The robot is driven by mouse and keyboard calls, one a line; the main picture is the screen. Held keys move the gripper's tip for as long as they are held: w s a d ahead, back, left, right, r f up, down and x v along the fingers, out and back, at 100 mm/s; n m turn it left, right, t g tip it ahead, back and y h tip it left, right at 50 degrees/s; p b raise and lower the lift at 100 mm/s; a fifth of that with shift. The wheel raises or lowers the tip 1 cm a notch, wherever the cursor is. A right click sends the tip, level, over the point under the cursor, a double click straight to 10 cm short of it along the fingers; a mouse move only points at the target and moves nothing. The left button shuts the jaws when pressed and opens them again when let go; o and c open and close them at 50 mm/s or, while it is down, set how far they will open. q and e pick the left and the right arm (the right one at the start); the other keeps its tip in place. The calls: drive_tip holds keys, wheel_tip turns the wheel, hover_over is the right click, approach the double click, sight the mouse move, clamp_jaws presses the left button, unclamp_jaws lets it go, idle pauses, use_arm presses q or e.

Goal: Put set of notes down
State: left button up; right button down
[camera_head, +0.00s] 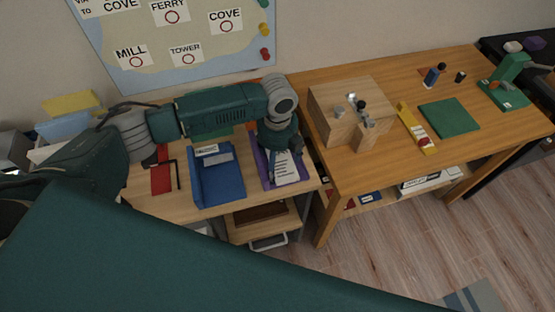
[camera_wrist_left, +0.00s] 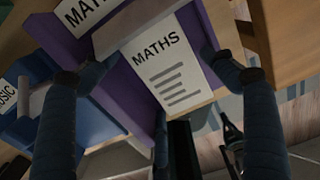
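The set of notes (camera_head: 286,170), white sheets headed MATHS with grey lines, is in a purple tray (camera_head: 262,162) on the low wooden unit. In the left wrist view the notes (camera_wrist_left: 168,70) lie within the purple tray (camera_wrist_left: 125,92), which has its own MATHS label. My left gripper (camera_head: 284,160) is directly over the notes, pointing down. In the wrist view its fingers (camera_wrist_left: 142,70) are spread wide, one on each side of the notes. The right fingertip is close to the notes' edge; contact cannot be told. My right gripper is not in view.
A blue tray (camera_head: 223,182) labelled MUSIC stands left of the purple one, with a red tray (camera_head: 161,178) further left. A wooden block (camera_head: 340,104) with metal fittings stands on the workbench (camera_head: 385,164) at right. A drawer (camera_head: 262,226) sits below the trays.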

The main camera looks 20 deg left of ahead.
sight(278, 164)
use_arm(q)
drive_tip(key=shift+r, duration=0.25)
wheel_tip(278, 164, up, 12)
drive_tip(key=b, duration=0.1)
drive_tip(key=shift+b, duration=0.4)
drive_tip(key=shift+d+f, duration=0.1)
